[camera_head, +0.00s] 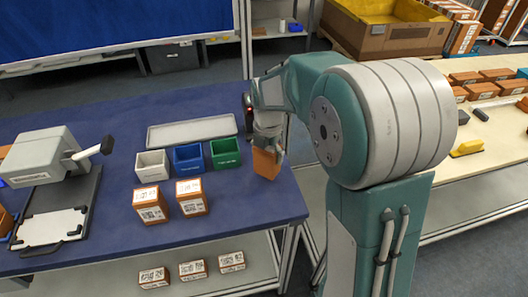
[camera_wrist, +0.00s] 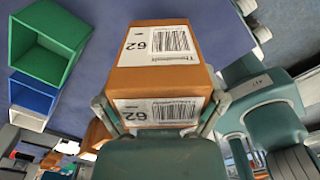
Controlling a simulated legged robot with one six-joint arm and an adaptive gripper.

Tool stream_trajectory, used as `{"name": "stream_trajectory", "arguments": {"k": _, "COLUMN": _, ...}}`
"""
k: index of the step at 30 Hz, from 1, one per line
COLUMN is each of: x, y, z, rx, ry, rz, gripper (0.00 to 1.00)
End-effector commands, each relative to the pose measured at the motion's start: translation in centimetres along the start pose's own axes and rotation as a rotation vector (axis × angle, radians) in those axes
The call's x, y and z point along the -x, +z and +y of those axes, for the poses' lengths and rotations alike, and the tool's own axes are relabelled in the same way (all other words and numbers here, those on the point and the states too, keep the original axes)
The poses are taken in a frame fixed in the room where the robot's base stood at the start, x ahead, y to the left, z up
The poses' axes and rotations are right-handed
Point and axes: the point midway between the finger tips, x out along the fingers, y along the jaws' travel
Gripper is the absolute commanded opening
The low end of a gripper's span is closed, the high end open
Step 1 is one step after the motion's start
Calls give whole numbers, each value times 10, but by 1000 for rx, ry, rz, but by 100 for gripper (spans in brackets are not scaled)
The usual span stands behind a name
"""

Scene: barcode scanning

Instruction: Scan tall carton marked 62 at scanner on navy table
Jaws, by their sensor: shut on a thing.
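The orange carton marked 62 (camera_wrist: 158,78) is between my gripper's fingers (camera_wrist: 160,112) in the wrist view, with white barcode labels on two of its faces. In the head view my gripper (camera_head: 268,143) points down over the right part of the navy table (camera_head: 240,199) and is shut on the carton (camera_head: 266,163). I cannot tell whether the carton touches the table. The grey scanner (camera_head: 42,155) stands at the table's left side, with a black handle and a white plate (camera_head: 50,227) on a dark base below it.
White (camera_head: 152,166), blue (camera_head: 188,159) and green (camera_head: 225,153) bins stand in a row between scanner and gripper. Two labelled cartons (camera_head: 150,204) (camera_head: 191,197) stand in front of them. A grey tray (camera_head: 192,132) lies behind. The table's front right is clear.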

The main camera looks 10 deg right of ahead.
Motion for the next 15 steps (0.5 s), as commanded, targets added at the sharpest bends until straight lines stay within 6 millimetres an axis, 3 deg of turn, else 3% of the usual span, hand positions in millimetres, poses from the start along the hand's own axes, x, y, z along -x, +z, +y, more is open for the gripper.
{"name": "stream_trajectory", "arguments": {"k": 15, "x": 65, "y": -58, "z": -59, "rx": 1, "ry": 3, "rz": -2, "gripper": 27}}
